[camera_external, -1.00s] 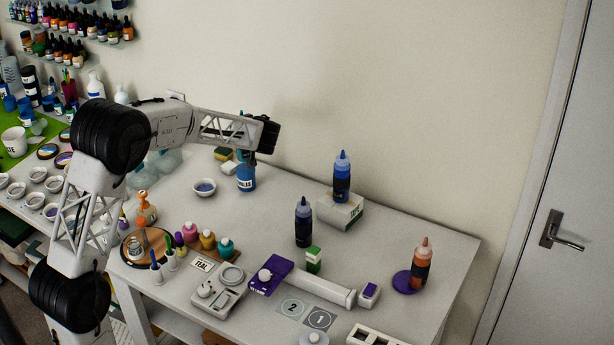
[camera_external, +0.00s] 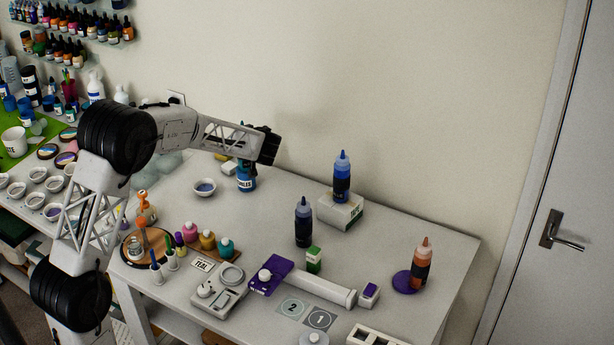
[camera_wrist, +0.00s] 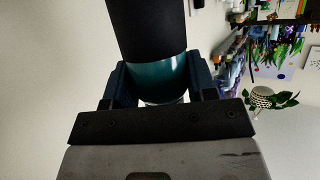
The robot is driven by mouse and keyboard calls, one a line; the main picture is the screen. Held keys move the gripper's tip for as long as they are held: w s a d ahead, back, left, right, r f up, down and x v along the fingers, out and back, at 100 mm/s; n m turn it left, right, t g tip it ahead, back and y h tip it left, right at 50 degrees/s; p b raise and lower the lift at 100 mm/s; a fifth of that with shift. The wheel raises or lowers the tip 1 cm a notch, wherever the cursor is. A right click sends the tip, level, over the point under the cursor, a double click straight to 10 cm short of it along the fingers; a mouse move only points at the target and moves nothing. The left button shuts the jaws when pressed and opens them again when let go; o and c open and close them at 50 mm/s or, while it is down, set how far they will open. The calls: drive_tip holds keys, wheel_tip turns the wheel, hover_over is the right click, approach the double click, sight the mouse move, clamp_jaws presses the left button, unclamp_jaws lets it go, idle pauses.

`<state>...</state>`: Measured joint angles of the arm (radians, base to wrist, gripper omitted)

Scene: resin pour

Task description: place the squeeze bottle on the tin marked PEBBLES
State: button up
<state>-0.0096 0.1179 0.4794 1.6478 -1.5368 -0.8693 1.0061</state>
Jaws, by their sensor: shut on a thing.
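In the external view, my gripper (camera_external: 257,150) is over the blue tin (camera_external: 246,183) at the back of the table. Only the end of the tin's label, "BLES", can be read. In the wrist view, my gripper (camera_wrist: 158,88) is shut on the squeeze bottle, a teal cylinder (camera_wrist: 158,72) with a wide black part. In the external view my gripper and wrist mostly hide the bottle. It is right above the tin; I cannot tell whether the two touch.
A dark bottle (camera_external: 303,222) and a blue bottle (camera_external: 342,178) on a white box (camera_external: 340,210) stand to the right. The table between is clear.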

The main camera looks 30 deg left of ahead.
drive_tip(key=o, duration=1.3)
drive_tip(key=shift+r, duration=0.15)
drive_tip(key=v, duration=1.2)
drive_tip(key=shift+r, duration=0.1)
